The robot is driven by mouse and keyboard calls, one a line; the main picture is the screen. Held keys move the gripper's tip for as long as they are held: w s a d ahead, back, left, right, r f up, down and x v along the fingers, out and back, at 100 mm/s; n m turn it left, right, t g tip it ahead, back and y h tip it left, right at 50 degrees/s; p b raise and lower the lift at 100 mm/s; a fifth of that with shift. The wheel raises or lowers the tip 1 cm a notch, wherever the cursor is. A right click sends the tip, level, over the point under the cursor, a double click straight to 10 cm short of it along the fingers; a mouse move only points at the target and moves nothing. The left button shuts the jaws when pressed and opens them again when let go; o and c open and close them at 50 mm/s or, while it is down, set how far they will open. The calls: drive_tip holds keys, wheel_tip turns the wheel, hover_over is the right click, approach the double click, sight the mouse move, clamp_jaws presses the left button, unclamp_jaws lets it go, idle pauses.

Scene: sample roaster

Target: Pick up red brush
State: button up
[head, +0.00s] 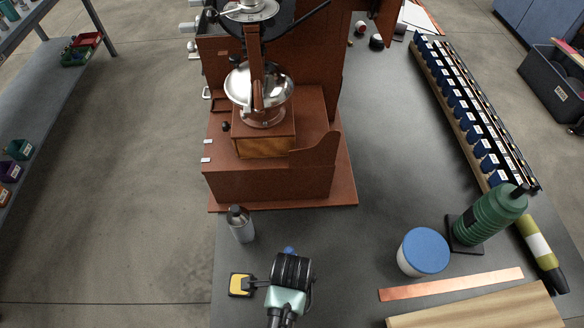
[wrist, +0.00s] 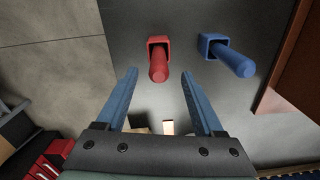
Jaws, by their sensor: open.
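In the wrist view the red brush (wrist: 159,59) stands out from the dark tabletop, with a squarish red base and a rounded handle pointing toward the camera. My gripper (wrist: 160,74) is open, its two blue fingers spread either side of the handle's line in the picture. The handle appears between and just beyond the fingertips; I cannot tell the depth gap, and nothing is held. In the head view my wrist (head: 290,270) hangs over the front of the table and hides the red brush.
A similar blue brush (wrist: 230,57) stands close to the right of the red one. In the head view a grey bottle (head: 241,226), a yellow-black item (head: 240,285) and a blue-lidded tub (head: 423,251) are nearby. The brown roaster (head: 270,187) stands behind.

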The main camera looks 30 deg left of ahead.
drive_tip(key=shift+d+f, duration=0.1)
drive_tip(key=shift+f, duration=2.25)
clamp_jaws()
